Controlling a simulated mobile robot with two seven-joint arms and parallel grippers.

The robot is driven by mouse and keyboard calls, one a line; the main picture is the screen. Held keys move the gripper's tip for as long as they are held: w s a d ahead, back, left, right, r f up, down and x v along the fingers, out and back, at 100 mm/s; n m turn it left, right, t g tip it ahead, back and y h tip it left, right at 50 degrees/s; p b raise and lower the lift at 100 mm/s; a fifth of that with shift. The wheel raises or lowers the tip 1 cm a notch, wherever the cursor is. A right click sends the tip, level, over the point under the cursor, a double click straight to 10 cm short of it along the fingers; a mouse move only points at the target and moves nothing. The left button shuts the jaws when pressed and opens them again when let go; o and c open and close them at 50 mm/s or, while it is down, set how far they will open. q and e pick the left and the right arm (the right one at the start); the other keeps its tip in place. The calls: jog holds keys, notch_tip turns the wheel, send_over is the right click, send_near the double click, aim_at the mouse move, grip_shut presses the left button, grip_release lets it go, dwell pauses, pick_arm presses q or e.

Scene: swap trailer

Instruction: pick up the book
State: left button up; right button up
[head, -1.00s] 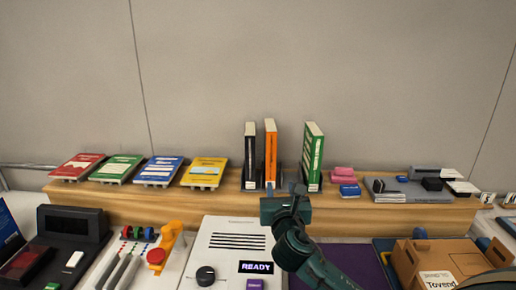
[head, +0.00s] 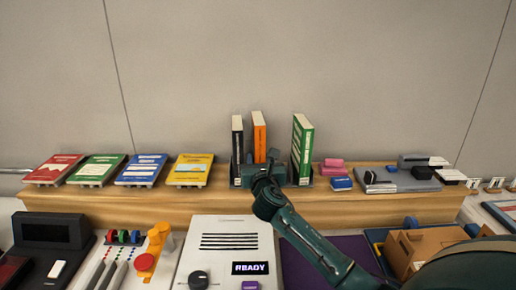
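Three books stand upright on the wooden shelf (head: 330,208): a black one (head: 238,150), an orange one (head: 259,140) and a green one (head: 302,150). Four more books lie tilted on stands at the left: red (head: 54,168), green (head: 97,169), blue (head: 142,169) and yellow (head: 190,169). My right gripper (head: 262,160) is at the front of the orange book, between the black and green books. My own wrist hides its fingers and the orange book's lower part, so I cannot tell whether it grips. My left gripper is out of view.
Pink and blue blocks (head: 340,183) and a grey device (head: 400,180) sit right of the green book. Below the shelf are a white panel reading READY (head: 232,240), an orange lever (head: 158,240) and a cardboard box (head: 425,245).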

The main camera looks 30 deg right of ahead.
jog(key=x, duration=0.4)
jog(key=shift+d, duration=0.1)
grip_shut()
